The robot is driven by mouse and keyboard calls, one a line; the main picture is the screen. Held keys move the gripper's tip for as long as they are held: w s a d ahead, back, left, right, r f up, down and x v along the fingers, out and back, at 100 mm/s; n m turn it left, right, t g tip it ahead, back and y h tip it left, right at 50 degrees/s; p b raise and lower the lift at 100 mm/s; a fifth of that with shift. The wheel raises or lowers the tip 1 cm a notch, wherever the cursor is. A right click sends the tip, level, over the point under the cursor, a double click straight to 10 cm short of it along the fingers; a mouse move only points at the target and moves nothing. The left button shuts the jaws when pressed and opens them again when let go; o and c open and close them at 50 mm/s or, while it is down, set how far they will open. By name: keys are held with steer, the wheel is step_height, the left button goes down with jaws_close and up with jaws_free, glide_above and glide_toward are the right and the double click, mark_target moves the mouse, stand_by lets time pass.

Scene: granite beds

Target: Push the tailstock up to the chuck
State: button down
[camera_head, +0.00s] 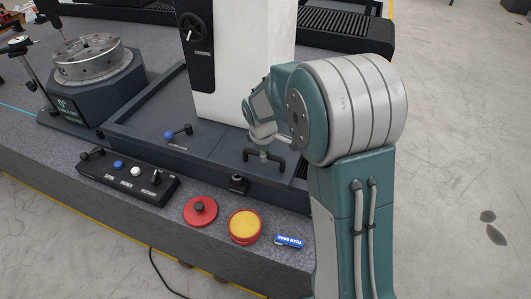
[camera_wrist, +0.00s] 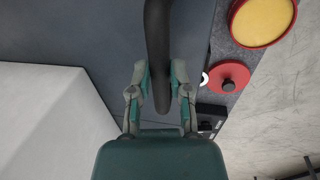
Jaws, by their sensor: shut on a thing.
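The chuck (camera_head: 90,58) is a round grey metal disc on a dark base at the left of the head view. A tall white column (camera_head: 240,60) with a black handwheel (camera_head: 196,38) stands right of it, apart from it, and looks like the tailstock. A dark bar handle (camera_head: 280,160) stands by the column's foot. My gripper (camera_head: 265,138) reaches down to this handle. In the wrist view my gripper (camera_wrist: 161,80) is shut on the dark curved bar (camera_wrist: 158,30), with one finger on each side. My arm hides part of the bed behind it.
Along the front edge are a switch box (camera_head: 128,176), a red knob (camera_head: 201,211), a yellow-topped button (camera_head: 245,226) and a small blue-white item (camera_head: 289,241).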

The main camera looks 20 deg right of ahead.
steer(key=shift+w+a, duration=0.1)
glide_above(194, 143)
steer(key=s, duration=0.1)
steer(key=shift+a, duration=0.2)
steer(key=shift+w+r, duration=0.1)
stand_by(0.4)
steer(key=c, duration=0.6)
jaws_free()
steer(key=shift+a, duration=0.25)
